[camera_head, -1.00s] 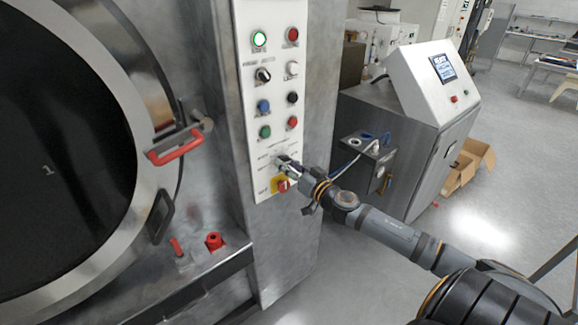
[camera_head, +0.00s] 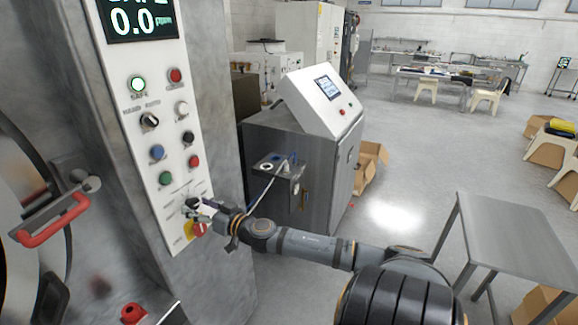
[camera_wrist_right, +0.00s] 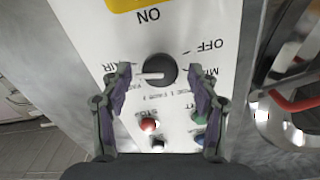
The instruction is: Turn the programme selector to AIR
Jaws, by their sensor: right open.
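The programme selector (camera_wrist_right: 158,70) is a round black knob with a white pointer line on the white panel. In the right wrist view, which shows the panel upside down, the line points left, towards a label partly hidden by a finger that seems to read AIR. OFF and a partly hidden label starting MI are on the right. My right gripper (camera_wrist_right: 158,76) is open, with one finger on each side of the knob; I cannot tell if they touch it. In the head view my right gripper (camera_head: 198,208) is at the panel and mostly hides the knob. My left gripper is out of view.
A red switch on a yellow plate (camera_head: 198,229) sits just below the selector. Buttons and a HAND/AUTO switch (camera_head: 149,120) are above it. A red door handle (camera_head: 52,222) is on the left.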

